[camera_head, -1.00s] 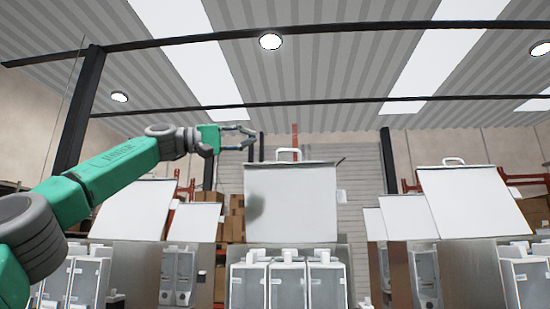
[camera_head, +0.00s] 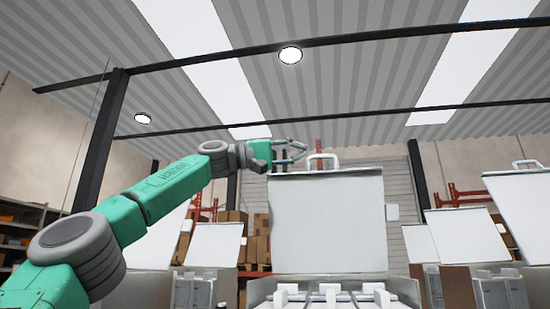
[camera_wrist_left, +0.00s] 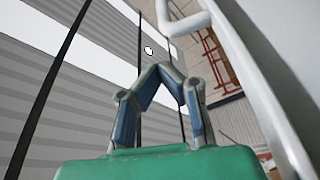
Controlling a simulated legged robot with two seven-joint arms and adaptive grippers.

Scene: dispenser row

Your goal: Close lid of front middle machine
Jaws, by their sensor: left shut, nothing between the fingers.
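The front middle machine (camera_head: 333,287) stands ahead with its white lid (camera_head: 328,222) raised upright. A white handle (camera_head: 322,161) sticks up from the lid's top edge. My left gripper (camera_head: 302,151) is shut and empty, at the lid's top edge just left of the handle. In the left wrist view, the fingertips of my left gripper (camera_wrist_left: 166,72) come together with nothing between them, and the handle (camera_wrist_left: 186,24) shows just beyond them. Whether the gripper touches the lid or handle I cannot tell. My right gripper is not in view.
Other machines with raised lids stand on both sides, such as the lid at right (camera_head: 520,205) and a smaller lid (camera_head: 216,244) at left. Cardboard boxes (camera_head: 260,238) and red racking are behind. The space above the lids is clear.

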